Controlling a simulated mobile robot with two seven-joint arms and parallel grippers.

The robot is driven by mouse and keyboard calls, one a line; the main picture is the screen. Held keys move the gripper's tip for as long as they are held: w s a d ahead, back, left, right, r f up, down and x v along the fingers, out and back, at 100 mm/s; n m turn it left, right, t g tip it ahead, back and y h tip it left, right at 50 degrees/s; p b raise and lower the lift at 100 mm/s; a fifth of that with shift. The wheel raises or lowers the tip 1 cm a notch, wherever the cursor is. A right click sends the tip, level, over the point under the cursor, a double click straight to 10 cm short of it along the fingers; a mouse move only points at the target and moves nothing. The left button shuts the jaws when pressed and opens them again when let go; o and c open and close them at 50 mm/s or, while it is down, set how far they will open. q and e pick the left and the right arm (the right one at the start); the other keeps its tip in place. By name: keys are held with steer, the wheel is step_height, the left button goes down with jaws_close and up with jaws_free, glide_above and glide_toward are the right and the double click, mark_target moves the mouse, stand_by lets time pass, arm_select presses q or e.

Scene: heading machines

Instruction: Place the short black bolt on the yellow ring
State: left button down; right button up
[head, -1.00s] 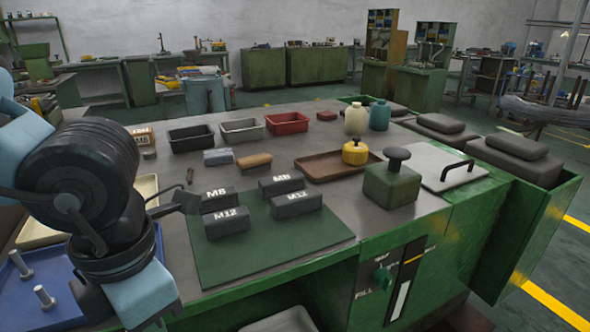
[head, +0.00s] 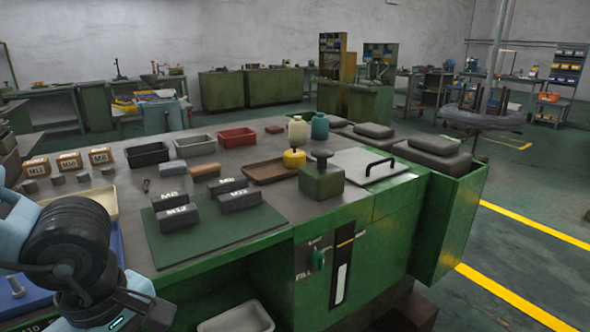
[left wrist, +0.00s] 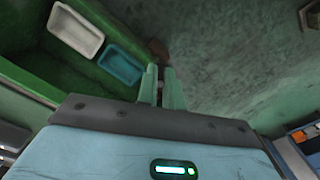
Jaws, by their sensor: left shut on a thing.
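My left gripper shows in the left wrist view (left wrist: 162,90), its two pale green fingers close together. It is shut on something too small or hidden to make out. In the head view my left arm is at the lower left, in front of the bench, with the fingertips not clearly visible. A small dark piece (head: 146,185) lies on the bench left of the green mat; I cannot tell if it is a bolt. I cannot make out a yellow ring. My right gripper is not in view.
The bench (head: 110,165) carries a green mat (head: 240,232) with dark labelled blocks, a black tray (head: 147,154), a red tray (head: 237,138), a brown tray (head: 262,175) and a yellow pot (head: 294,158). A blue tray (head: 30,302) holds a bolt (head: 16,286). Floor is open at right.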

arm_select(q)
steer(key=w+a+m, duration=0.4)
steer(key=a+m, duration=0.4)
steer(key=a, duration=0.8)
steer(key=s+a+f+n, duration=0.3)
steer(key=s+a+f, duration=0.2)
steer(key=s+a, duration=0.5)
steer(key=w+d+f+m, duration=0.2)
steer(key=w+d+f, duration=0.25)
steer(key=d, duration=0.25)
steer(key=w+d+r+m, duration=0.2)
steer(key=d, duration=0.7)
steer(key=w+d+r+m, duration=0.1)
steer(key=w+d+m, duration=0.1)
steer(key=d, duration=0.7)
steer(key=shift+w+r+m, duration=0.25)
steer(key=shift+r+m, duration=0.1)
steer(key=shift+m, duration=0.45)
